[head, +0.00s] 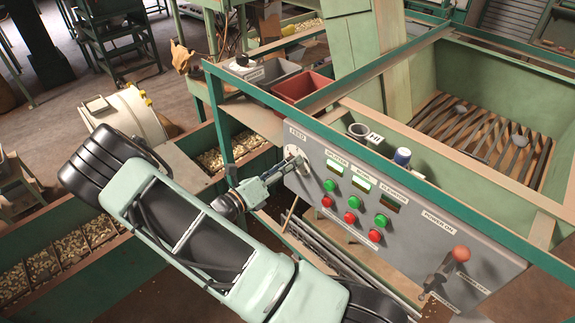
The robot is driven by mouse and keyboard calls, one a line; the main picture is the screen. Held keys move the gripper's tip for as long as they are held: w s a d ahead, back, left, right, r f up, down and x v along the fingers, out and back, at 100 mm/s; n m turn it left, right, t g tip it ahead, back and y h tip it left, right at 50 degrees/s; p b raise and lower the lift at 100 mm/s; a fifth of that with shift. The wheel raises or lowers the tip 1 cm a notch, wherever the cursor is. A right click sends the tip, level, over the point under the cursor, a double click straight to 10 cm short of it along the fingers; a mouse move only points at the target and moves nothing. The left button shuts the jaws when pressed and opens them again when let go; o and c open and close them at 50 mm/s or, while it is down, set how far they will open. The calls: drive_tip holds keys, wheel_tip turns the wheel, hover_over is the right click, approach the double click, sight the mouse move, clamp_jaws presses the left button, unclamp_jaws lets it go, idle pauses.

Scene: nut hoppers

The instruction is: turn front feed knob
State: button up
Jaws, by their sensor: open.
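The feed knob (297,159) is at the upper left corner of the grey control panel (322,147), under the "FEED" label, on a pale round dial. My gripper (290,164) reaches in from the left with its fingertips at the knob. The fingers partly cover the knob, so I cannot tell whether they touch it. My gripper is open. My arm comes up from the bottom of the view and hides part of the panel's left edge.
Several green and red buttons (352,202) sit on the panel's middle, and a red-knobbed lever (461,254) stands at its right. A green frame rail (340,150) runs above the panel. Nut troughs (70,245) lie left.

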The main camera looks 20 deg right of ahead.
drive_tip(key=shift+a, duration=0.1)
drive_tip(key=v, duration=1.1)
drive_tip(key=shift+s+a, duration=0.15)
drive_tip(key=shift+a, duration=0.25)
drive_tip(key=shift+r, duration=0.1)
